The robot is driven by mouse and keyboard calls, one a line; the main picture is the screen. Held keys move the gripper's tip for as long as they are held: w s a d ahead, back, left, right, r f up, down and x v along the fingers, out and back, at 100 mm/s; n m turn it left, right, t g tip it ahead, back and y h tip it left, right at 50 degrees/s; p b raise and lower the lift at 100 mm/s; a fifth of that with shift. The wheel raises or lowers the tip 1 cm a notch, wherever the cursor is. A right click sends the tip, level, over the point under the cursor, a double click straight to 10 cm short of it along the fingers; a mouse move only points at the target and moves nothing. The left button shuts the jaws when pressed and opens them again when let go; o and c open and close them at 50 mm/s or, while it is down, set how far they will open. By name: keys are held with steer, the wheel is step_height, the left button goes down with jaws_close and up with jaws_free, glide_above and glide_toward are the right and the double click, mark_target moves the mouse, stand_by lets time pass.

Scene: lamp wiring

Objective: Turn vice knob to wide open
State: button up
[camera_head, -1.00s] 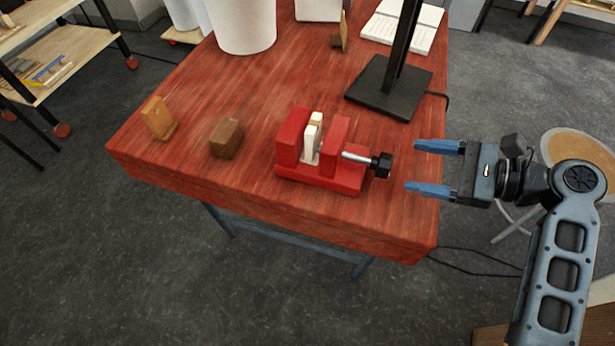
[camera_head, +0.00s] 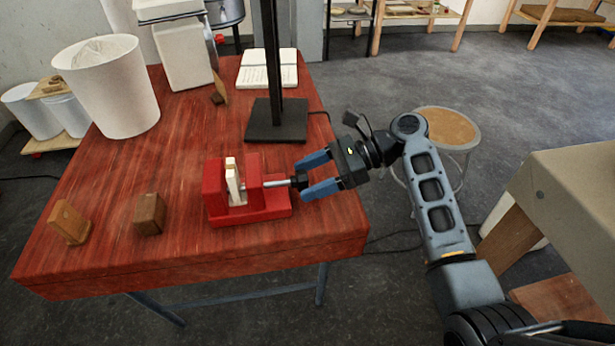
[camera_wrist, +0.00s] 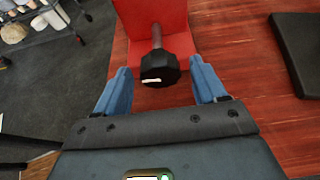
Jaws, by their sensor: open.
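The red vice (camera_head: 250,210) stands on the red wooden table, with a white piece (camera_head: 234,181) between its jaws. Its metal screw ends in a black knob (camera_head: 301,182) on the right side. In the wrist view the knob (camera_wrist: 160,68) is a dark faceted cap with a pale mark, in front of the red vice jaw (camera_wrist: 152,16). My gripper (camera_head: 308,175) is open, with its blue fingers on either side of the knob. In the wrist view my gripper (camera_wrist: 160,82) shows gaps between the knob and both fingers.
A black lamp base (camera_head: 277,121) with a post stands behind the vice, close to my gripper. A brown block (camera_head: 149,214) and a tan block (camera_head: 69,222) lie to the left. A white lampshade (camera_head: 108,85) and an open book (camera_head: 267,69) are farther back.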

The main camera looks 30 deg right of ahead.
steer(key=shift+w+a+f, duration=0.1)
steer(key=shift+a+f, duration=0.05)
steer(key=shift+a, duration=0.15)
steer(key=shift+c, duration=0.5)
steer(key=c, duration=0.9)
steer(key=shift+c, duration=0.2)
steer(key=shift+n+t+h+p, duration=0.3)
steer(key=shift+n+t+p, duration=0.4)
steer(key=shift+n+p, duration=0.35)
steer(key=shift+n+t, duration=0.9)
steer(key=shift+n, duration=0.25)
steer(key=n+t+b, duration=0.1)
steer(key=n, duration=0.1)
steer(key=n+t+b, duration=0.1)
steer(key=shift+s+f+n+b, duration=0.2)
steer(key=shift+f+n+b, duration=0.1)
steer(key=shift+n+b, duration=0.1)
steer(key=shift+r+n+t+b, duration=0.15)
steer(key=shift+n+t+b, duration=0.35)
steer(key=shift+n+b, duration=0.55)
